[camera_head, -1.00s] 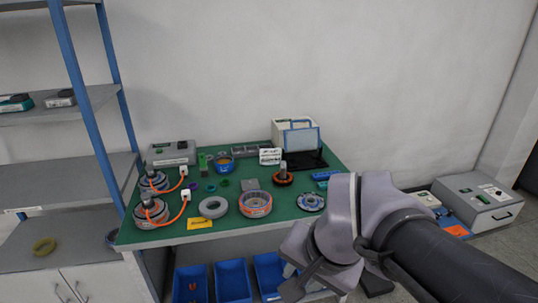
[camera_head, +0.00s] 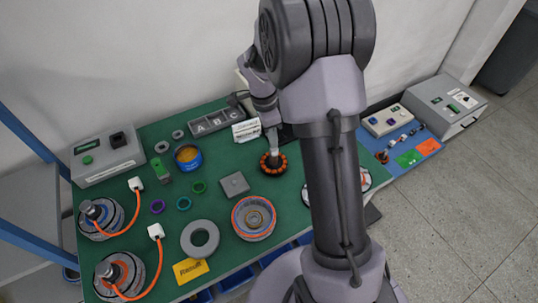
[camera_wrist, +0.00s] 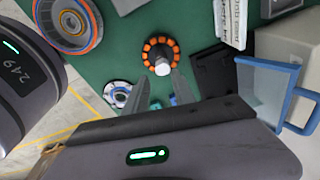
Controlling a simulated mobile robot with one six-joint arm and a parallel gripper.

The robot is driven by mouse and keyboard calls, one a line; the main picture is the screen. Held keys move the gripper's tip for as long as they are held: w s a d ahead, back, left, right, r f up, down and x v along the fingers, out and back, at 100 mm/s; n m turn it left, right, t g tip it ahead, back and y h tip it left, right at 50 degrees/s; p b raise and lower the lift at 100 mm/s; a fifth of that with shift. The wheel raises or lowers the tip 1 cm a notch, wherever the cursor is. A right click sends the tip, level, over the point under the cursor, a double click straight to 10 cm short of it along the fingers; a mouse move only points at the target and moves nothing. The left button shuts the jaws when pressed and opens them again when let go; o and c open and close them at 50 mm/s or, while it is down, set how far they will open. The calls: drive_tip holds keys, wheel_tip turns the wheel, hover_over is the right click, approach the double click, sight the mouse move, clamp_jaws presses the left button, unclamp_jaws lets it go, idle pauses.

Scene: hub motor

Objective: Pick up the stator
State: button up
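The stator (camera_head: 273,163) is a ring of orange-and-black coils with an upright pale shaft. It stands on the green bench top (camera_head: 215,170). In the wrist view the stator (camera_wrist: 161,47) is at top centre, seen from above with its shaft towards the camera. My gripper (camera_wrist: 160,84) is open and empty. Its two grey fingers are apart and point towards the stator, which lies beyond the fingertips.
The grey-and-orange wheel hub (camera_head: 254,218) and a grey square block (camera_head: 235,184) stand left of the stator. A white card (camera_head: 247,131) stands behind it. In the wrist view a black plate (camera_wrist: 212,70) and a blue-framed panel (camera_wrist: 268,90) are to the right.

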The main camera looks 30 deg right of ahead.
sight(275, 155)
drive_tip(key=f, duration=0.2)
drive_tip(key=f+b, duration=0.1)
drive_tip(key=f, duration=0.3)
drive_tip(key=shift+d+f, duration=0.15)
drive_tip(key=shift+d, duration=0.2)
drive_tip(key=f+b, duration=0.2)
drive_tip(key=f, duration=0.1)
drive_tip(key=d+f, duration=0.1)
drive_tip(key=f, duration=0.1)
drive_tip(key=shift+w+f+b, duration=0.1)
drive_tip(key=shift+f+b, duration=0.15)
drive_tip(key=shift+b, duration=0.15)
drive_tip(key=shift+r, duration=0.15)
drive_tip(key=shift+c, duration=0.2)
clamp_jaws()
